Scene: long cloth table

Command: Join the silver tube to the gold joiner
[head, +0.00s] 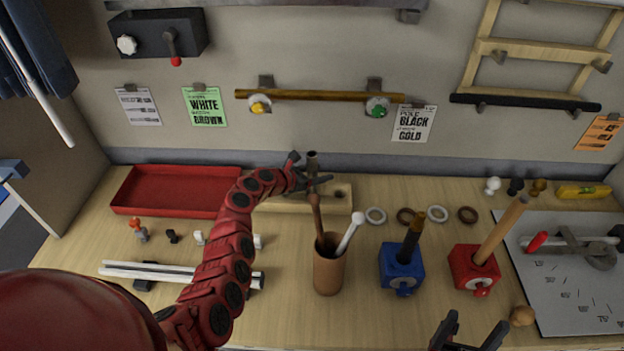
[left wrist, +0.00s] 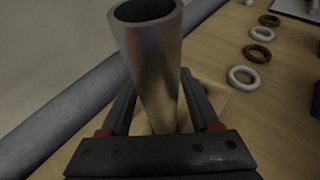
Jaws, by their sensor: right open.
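The silver tube (head: 312,160) stands upright at the wooden block (head: 275,203) near the back of the table; its lower part is hidden by my gripper. My left gripper (head: 312,174) is open with its fingers on either side of the tube. In the left wrist view the tube (left wrist: 150,60) rises between the two fingers, with gaps visible beside it. A small gold piece (head: 538,187) stands at the back right; I cannot tell whether it is the gold joiner. My right gripper (head: 470,328) is open and empty at the front edge.
A brown cup (head: 328,274) with two sticks stands just in front of the wooden block. Blue (head: 401,272) and red (head: 473,270) blocks hold upright poles. Several rings lie behind them. A red tray (head: 172,190) is back left; white rails (head: 180,273) lie in front.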

